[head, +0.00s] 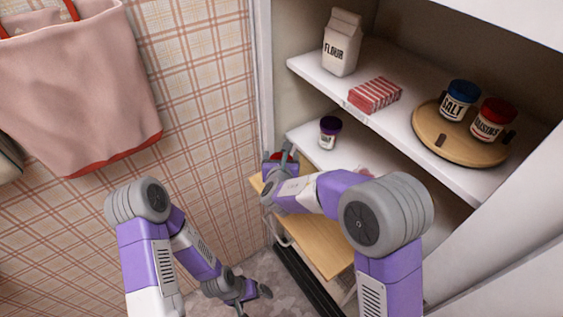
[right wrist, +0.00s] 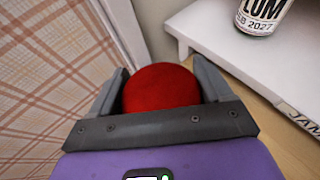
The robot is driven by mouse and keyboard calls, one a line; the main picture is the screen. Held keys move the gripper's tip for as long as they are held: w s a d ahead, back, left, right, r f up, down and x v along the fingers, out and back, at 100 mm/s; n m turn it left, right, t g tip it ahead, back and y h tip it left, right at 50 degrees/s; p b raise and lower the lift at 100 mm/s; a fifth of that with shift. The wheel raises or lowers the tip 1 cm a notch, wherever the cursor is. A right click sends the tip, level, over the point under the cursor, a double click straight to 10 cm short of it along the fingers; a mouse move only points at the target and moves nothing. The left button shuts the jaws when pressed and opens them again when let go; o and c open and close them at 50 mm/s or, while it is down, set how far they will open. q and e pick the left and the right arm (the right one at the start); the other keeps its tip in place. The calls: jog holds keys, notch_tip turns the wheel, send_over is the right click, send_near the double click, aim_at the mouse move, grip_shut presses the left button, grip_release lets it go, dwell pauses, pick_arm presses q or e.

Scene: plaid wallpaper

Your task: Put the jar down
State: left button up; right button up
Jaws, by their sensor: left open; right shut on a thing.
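The jar's round red lid (right wrist: 160,88) sits between the two fingers of my right gripper (right wrist: 162,95) in the right wrist view; the jar's body is hidden below the lid. In the head view only a bit of the red lid (head: 275,156) shows at my right gripper (head: 281,160). That gripper is shut on the jar, in front of the left end of the lower shelf (head: 312,158). My left gripper (head: 257,297) is open and empty, low down near the floor.
A purple-lidded jar (head: 329,132) stands on the lower shelf; its label reads PLUM in the wrist view (right wrist: 262,14). A wooden surface (head: 322,236) lies below. The upper shelf holds flour (head: 342,42), a striped packet (head: 374,95) and a turntable (head: 430,130) with two jars.

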dwell(0.3)
jog(key=o, duration=1.2)
jog(key=shift+f, duration=0.1)
jog(key=shift+s+r, duration=0.3)
jog(key=p+v, duration=0.2)
jog(key=v, duration=0.9)
jog(key=shift+s, duration=0.2)
jog(key=shift+f, duration=0.1)
